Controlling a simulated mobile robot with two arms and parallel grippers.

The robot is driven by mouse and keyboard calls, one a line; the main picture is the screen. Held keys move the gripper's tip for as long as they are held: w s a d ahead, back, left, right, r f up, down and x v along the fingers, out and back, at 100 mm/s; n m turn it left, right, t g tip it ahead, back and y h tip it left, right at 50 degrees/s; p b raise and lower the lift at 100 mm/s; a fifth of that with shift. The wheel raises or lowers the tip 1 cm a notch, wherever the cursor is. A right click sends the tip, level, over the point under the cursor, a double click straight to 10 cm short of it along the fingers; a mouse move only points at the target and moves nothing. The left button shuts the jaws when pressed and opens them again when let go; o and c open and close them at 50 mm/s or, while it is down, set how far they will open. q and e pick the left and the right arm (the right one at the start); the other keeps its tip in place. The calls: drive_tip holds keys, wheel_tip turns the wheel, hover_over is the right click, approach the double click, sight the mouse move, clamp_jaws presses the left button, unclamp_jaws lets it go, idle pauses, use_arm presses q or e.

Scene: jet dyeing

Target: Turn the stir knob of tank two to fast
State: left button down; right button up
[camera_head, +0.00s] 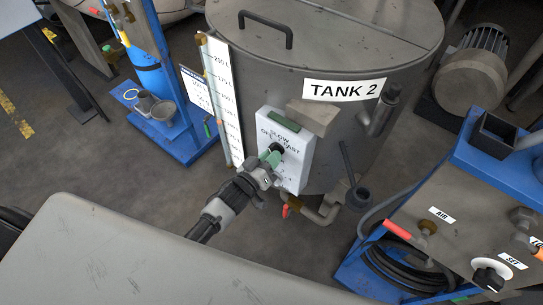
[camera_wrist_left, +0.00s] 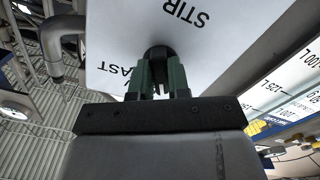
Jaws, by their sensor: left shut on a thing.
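Tank two (camera_head: 335,60), a grey metal tank labelled "TANK 2", stands in the middle of the head view. A white control box (camera_head: 297,155) is on its front, with "SLOW" and "FAST" lettering partly readable. The black stir knob (camera_head: 278,147) sticks out of the box face. It also shows in the left wrist view (camera_wrist_left: 159,52), below the upside-down word "STIR". My left gripper (camera_head: 271,158) is shut on the knob, its green fingers (camera_wrist_left: 160,78) on either side of it. Which mark the knob points to is hidden. My right gripper is out of view.
A level gauge (camera_head: 222,95) stands upright left of the box. A red-handled valve (camera_head: 286,209) and pipe sit below it. A blue-framed unit (camera_head: 455,215) with an "AIR" panel stands at right. A grey surface (camera_head: 150,260) fills the lower left.

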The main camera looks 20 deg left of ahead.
use_arm(q)
drive_tip(key=shift+a+m+b, duration=0.15)
drive_tip(key=shift+m+b, duration=0.1)
drive_tip(key=shift+m, duration=3.65)
drive_tip(key=shift+a+m+b, duration=0.1)
drive_tip(key=shift+m+b, duration=0.1)
drive_tip(key=shift+m, duration=3.7)
drive_tip(key=c, duration=1.1)
unclamp_jaws()
drive_tip(key=shift+w, duration=0.1)
drive_tip(key=v, duration=1.1)
drive_tip(key=shift+r, duration=0.1)
